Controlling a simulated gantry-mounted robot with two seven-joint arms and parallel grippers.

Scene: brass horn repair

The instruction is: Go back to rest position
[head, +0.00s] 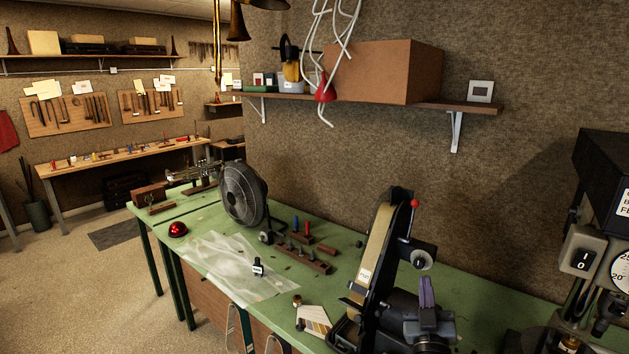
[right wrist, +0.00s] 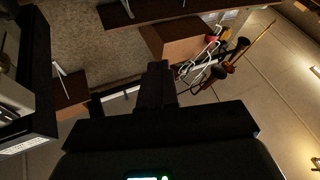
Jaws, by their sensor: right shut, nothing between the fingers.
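My right gripper shows in the right wrist view (right wrist: 158,68). Its dark fingers are together, with nothing between them. They point toward the wall shelf, a brown box (right wrist: 168,42) and hanging brass horns (right wrist: 232,62), all apart from the fingers. In the head view I cannot clearly make out the right gripper. My left gripper is in neither view.
The green workbench (head: 335,262) holds a black fan (head: 243,193), a belt sander (head: 378,262), a red dome (head: 178,229) and a plastic sheet (head: 222,262). A drill press (head: 604,215) stands at right. The wall shelf (head: 455,106) carries a brown box (head: 375,72). Open floor lies left.

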